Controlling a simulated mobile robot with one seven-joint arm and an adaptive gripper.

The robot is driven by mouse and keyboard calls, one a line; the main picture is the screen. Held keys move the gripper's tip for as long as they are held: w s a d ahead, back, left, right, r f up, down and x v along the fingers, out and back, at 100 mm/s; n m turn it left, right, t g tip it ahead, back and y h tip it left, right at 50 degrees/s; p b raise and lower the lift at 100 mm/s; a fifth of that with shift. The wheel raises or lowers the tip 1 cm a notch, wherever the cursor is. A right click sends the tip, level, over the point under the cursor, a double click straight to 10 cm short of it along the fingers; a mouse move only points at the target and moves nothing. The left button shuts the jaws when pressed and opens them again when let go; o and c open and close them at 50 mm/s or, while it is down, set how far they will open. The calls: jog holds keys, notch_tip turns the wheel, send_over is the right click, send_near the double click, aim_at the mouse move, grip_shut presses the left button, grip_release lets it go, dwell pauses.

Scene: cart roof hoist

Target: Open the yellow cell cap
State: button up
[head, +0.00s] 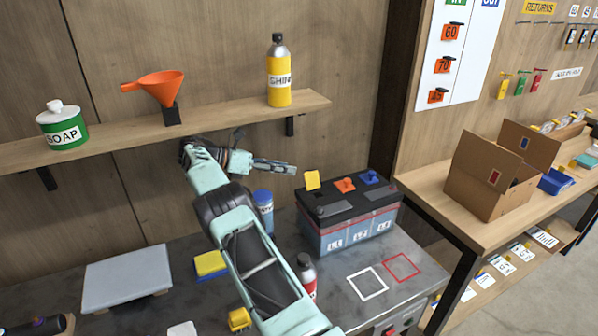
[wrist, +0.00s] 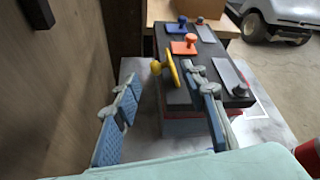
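The battery (head: 350,222) stands on the grey bench, with a yellow, an orange and a blue cap along its top. The yellow cell cap (head: 312,180) stands tilted up on edge, with a dark spot on the battery top beside it. In the wrist view the yellow cap (wrist: 173,68) is seen nearly edge-on, its round knob facing left. The orange cap (wrist: 184,47) and blue cap (wrist: 176,27) lie flat, knobs up. My gripper (head: 272,163) is open and empty, just left of the battery top. In the wrist view my gripper's fingers (wrist: 165,80) are spread, apparently apart from the yellow cap.
A shelf (head: 225,112) with a soap pot, an orange funnel and a yellow bottle runs along the wall behind my arm. White and red outlined squares mark clear bench in front of the battery.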

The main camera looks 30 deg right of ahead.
jog(key=shift+v, duration=1.4)
